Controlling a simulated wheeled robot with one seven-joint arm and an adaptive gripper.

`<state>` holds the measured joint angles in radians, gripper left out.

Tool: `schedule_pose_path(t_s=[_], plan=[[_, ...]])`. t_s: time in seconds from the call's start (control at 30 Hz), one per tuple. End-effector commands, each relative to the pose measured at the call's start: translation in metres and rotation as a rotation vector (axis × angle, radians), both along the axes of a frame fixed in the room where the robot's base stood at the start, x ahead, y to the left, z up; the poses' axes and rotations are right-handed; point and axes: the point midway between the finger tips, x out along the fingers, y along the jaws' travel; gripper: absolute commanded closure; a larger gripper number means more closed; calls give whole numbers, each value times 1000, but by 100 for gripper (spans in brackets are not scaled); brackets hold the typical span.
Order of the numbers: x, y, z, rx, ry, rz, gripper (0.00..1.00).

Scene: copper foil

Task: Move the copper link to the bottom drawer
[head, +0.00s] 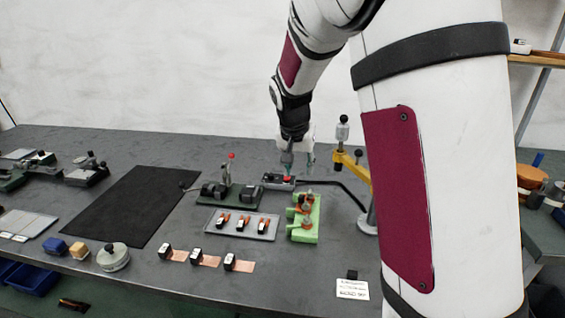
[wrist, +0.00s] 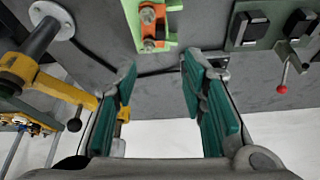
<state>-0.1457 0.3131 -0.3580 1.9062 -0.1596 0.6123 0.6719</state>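A copper-orange piece with round bolt heads sits in a green fixture (head: 304,232), right of the bench middle; this copper piece (wrist: 152,26) also shows at the top of the wrist view. It looks like the copper link, though I cannot be sure. Several flat copper strips (head: 210,261) with black-and-white blocks lie along the front edge. My gripper (head: 298,168) hangs behind the green fixture, above a small dark device with a red top (head: 288,179). In the wrist view, its green-padded fingers (wrist: 160,70) are apart with nothing between them. I cannot make out a bottom drawer.
A grey tray (head: 211,228) with small parts and a red-knobbed toggle clamp (head: 232,182) stand left of the fixture. A yellow arm on a post (head: 352,160) stands to the right. The black mat (head: 135,205) is bare. Blue bins (head: 35,279) are lower left.

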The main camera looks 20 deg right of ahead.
Motion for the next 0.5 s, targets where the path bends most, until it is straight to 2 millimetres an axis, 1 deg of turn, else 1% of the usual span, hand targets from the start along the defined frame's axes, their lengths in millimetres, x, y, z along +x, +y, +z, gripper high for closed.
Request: schedule_pose_path(t_s=[0.17, 0.27, 0.5], plan=[[7, -5, -13, -6, 0, -10, 62], [10, -9, -25, -5, 1, -10, 62], [21, -20, -65, -5, 3, -9, 62]])
